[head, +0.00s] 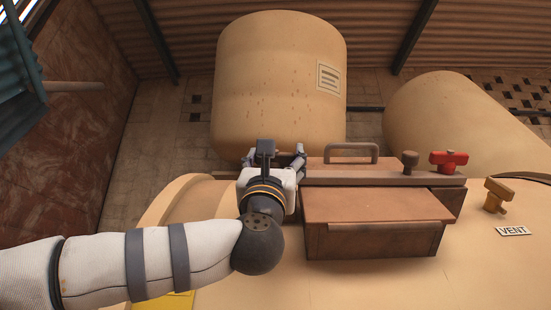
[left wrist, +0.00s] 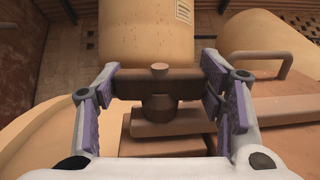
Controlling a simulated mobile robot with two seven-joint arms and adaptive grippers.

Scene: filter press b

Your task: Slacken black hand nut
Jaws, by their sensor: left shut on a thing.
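The black hand nut (left wrist: 160,83) shows in the left wrist view as a dark brownish crossbar on a round hub, with a stud end above it. It sits at the left end of the brown box's clamp bar. My left gripper (left wrist: 160,76) is shut on it, one finger at each end of the crossbar. In the head view my left gripper (head: 274,158) stands at the left end of the brown box (head: 375,242) and hides the nut. My right gripper is not in view.
A red hand nut (head: 449,159) and a dark knob (head: 410,160) stand on the bar's right side, near a grey-brown handle (head: 351,147). A yellow hand nut (head: 498,195) stands farther right above a VENT label (head: 513,231). A tan tank (head: 280,80) rises behind.

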